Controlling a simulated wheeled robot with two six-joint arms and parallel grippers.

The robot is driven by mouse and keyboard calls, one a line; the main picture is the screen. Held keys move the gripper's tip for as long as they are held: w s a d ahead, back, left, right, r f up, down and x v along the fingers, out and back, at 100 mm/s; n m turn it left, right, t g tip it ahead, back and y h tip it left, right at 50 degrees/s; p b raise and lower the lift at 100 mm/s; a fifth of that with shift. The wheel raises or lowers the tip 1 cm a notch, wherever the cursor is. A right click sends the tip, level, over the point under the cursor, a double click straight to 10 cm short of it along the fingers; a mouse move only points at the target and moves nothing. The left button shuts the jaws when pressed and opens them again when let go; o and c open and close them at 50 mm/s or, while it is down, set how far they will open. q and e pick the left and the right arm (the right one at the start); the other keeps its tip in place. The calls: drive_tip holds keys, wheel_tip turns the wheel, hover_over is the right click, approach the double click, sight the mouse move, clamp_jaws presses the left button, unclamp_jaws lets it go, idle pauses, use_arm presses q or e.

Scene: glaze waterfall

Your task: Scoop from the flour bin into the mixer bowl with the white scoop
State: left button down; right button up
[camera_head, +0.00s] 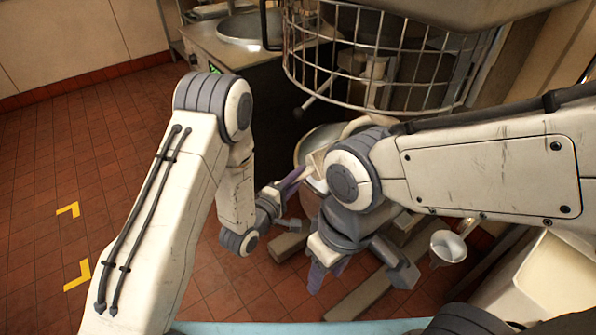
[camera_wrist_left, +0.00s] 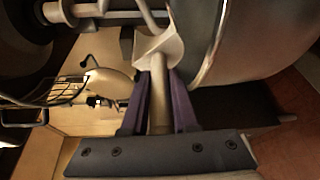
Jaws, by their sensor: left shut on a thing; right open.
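My left gripper (camera_head: 296,178) is shut on the handle of the white scoop (camera_head: 317,163). The left wrist view shows the handle between the purple fingers (camera_wrist_left: 159,115) and the scoop's head (camera_wrist_left: 160,48) beyond them. The scoop is beside the steel mixer bowl (camera_head: 308,146), close to its rim; the bowl's curved side (camera_wrist_left: 265,45) fills the wrist view's upper right. I cannot tell whether the scoop holds flour. My right gripper (camera_head: 328,272) is open and empty, low in front of the bowl. My right arm hides much of the bowl. A pale bin (camera_head: 540,278), probably the flour bin, stands at lower right.
The mixer's wire guard (camera_head: 375,65) hangs above the bowl. A small metal cup-like vessel (camera_head: 448,246) is right of my right gripper. Beams of a low base (camera_head: 365,290) lie below the bowl.

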use_arm(q)
drive_tip(key=n+g+p, duration=0.1)
drive_tip(key=n+p, duration=0.1)
drive_tip(key=w+r+n+g+p, duration=0.1)
drive_tip(key=n+p, duration=0.1)
drive_tip(key=p, duration=0.1)
drive_tip(key=n+g+p, duration=0.1)
drive_tip(key=n+p, duration=0.1)
drive_tip(key=p, duration=0.1)
drive_tip(key=shift+w+a+r+h, duration=0.15)
drive_tip(key=shift+a+r+h, duration=0.05)
drive_tip(key=shift+r+h, duration=0.1)
drive_tip(key=shift+n+g+p, duration=0.4)
drive_tip(key=shift+n+g, duration=0.1)
drive_tip(key=shift+n, duration=0.2)
drive_tip(key=s+a+r+p, duration=0.1)
drive_tip(key=s+a+p, duration=0.2)
drive_tip(key=s+a, duration=0.5)
drive_tip(key=a, duration=0.3)
drive_tip(key=shift+s+a+r, duration=0.15)
drive_tip(key=shift+a, duration=0.05)
